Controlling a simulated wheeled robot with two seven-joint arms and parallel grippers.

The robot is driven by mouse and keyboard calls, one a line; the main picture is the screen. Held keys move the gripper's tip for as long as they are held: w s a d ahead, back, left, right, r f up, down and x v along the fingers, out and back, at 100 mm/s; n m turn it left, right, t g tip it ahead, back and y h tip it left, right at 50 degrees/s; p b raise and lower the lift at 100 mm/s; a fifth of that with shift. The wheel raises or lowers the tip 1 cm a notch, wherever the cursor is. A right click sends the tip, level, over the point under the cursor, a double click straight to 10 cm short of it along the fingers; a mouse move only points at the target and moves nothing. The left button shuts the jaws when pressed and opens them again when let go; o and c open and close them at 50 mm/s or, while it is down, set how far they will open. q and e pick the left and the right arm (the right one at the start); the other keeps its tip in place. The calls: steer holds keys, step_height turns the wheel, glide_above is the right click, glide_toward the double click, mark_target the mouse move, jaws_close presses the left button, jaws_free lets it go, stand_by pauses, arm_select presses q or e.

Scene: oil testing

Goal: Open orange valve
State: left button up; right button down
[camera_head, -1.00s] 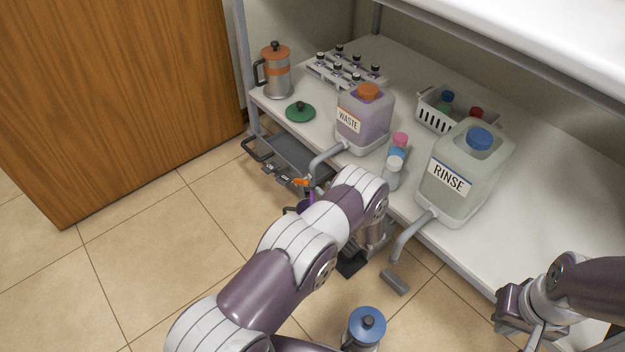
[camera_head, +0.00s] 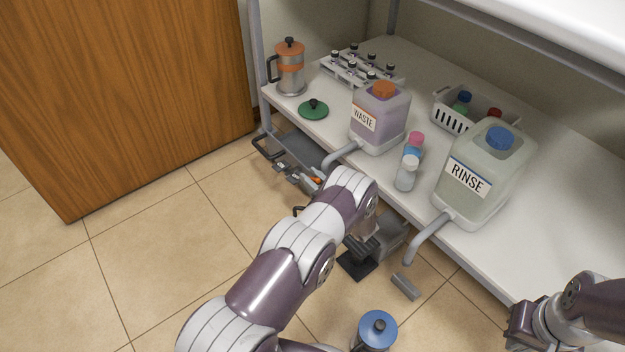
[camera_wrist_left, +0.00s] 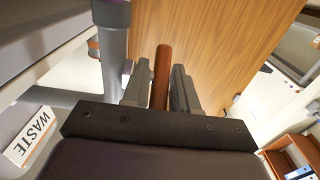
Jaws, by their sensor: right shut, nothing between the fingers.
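The orange valve handle (camera_wrist_left: 161,75) shows upright in the left wrist view, between the two fingers of my left gripper (camera_wrist_left: 160,88). The fingers flank it closely, but I cannot tell whether they press on it. In the head view only a small orange bit of the valve (camera_head: 316,180) shows below the shelf edge, near the waste container's spout. My left wrist and arm hide my left fingers there. My right gripper (camera_head: 522,328) is at the lower right, shut and empty, partly cut off by the frame.
The waste container (camera_head: 382,118) and rinse container (camera_head: 480,175) stand on the shelf with grey spouts (camera_head: 428,238) over its edge. A grey pipe (camera_wrist_left: 113,50) passes close left of my left fingers. A blue-lidded pot (camera_head: 376,328) stands below.

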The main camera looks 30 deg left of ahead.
arm_select(q)
jaws_close()
steer(key=shift+r+g+h+p, duration=0.3)
steer(key=shift+h+p, duration=0.2)
steer(key=shift+p, duration=0.4)
steer(key=g+h+p, duration=0.1)
steer(key=h+p, duration=0.2)
steer(key=shift+a+p, duration=0.15)
steer(key=shift+p, duration=0.2)
steer(key=g+h+p, duration=0.1)
steer(key=h+p, duration=0.1)
steer(key=h, duration=0.1)
steer(key=shift+w+f+p, duration=0.1)
steer(key=shift+f+p, duration=0.1)
steer(key=shift+p, duration=0.1)
steer(key=shift+f+g+h+p, duration=0.25)
steer(key=shift+g+h+p, duration=0.55)
steer(key=shift+h, duration=0.6)
